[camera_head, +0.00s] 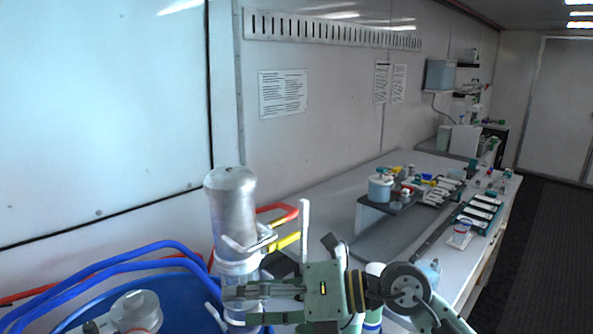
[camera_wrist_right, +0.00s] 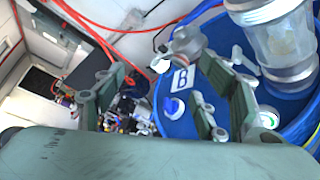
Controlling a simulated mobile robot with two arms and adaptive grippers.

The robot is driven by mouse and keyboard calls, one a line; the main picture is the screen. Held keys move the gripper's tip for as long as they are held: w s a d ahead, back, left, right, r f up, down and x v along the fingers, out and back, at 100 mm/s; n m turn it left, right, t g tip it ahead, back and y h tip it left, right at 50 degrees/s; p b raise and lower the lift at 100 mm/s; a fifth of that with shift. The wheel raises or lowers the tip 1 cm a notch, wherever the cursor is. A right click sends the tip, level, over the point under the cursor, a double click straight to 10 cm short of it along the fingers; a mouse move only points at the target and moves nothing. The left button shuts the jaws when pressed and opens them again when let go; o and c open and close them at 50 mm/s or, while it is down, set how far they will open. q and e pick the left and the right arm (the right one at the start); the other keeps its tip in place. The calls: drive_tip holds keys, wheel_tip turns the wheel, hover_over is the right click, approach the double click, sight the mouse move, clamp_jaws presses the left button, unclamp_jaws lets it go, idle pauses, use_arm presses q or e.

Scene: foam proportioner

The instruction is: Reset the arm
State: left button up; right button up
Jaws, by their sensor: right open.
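My right gripper (camera_head: 232,280) comes in from the lower right in the head view. It overlaps the lower part of a clear upright cylinder (camera_head: 231,205) with a grey upper part. In the right wrist view the jaws of this gripper (camera_wrist_right: 160,75) are spread apart with nothing between the fingertips. The clear cylinder (camera_wrist_right: 283,40) stands to the right of the fingers there, and I cannot tell whether they touch it. A blue drum lid (camera_wrist_right: 145,110) with a "B" label lies beyond the fingers. My left gripper is in neither view.
Blue hoses (camera_head: 130,255) curve around the blue drum at the lower left. Red and yellow handles (camera_head: 283,238) are behind my right gripper. A long bench (camera_head: 320,195) with a blue-grey container (camera_head: 380,188), trays and small parts runs along the wall. The dark floor (camera_head: 545,240) at the right is clear.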

wheel_tip(320, 180, up, 6)
drive_tip(key=s+m+t+y, duration=0.1)
drive_tip(key=m+t+y, duration=0.1)
drive_tip(key=m+y, duration=0.15)
drive_tip(key=w+d+r+m+t+h, duration=0.1)
drive_tip(key=w+d+m+t, duration=0.1)
drive_tip(key=d+m+t, duration=0.45)
drive_tip(key=w+d+r+m+t+h, duration=0.2)
drive_tip(key=w+d+m+t, duration=0.15)
drive_tip(key=m+t, duration=0.5)
drive_tip(key=d+f+m+g+h, duration=0.1)
drive_tip(key=d+f+m+h, duration=1.5)
drive_tip(key=f+m, duration=0.2)
drive_tip(key=s+d+f+m+g+h, duration=0.1)
drive_tip(key=s+d+f+g, duration=0.1)
drive_tip(key=s+f+g, duration=0.35)
drive_tip(key=s+d+f+m+g, duration=0.1)
drive_tip(key=s+f+m+g, duration=0.15)
drive_tip(key=s+f, duration=0.6)
drive_tip(key=s+a+f+g+y, duration=0.1)
drive_tip(key=s+f+g, duration=0.6)
drive_tip(key=s+f, duration=0.45)
drive_tip(key=s+f+g+b, duration=0.1)
drive_tip(key=s+f, duration=0.2)
drive_tip(key=f, duration=2.3)
drive_tip(key=s+d+f+g+b, duration=0.1)
drive_tip(key=s+d+f, duration=0.2)
drive_tip(key=s+f, duration=1.4)
drive_tip(key=shift+f, duration=0.3)
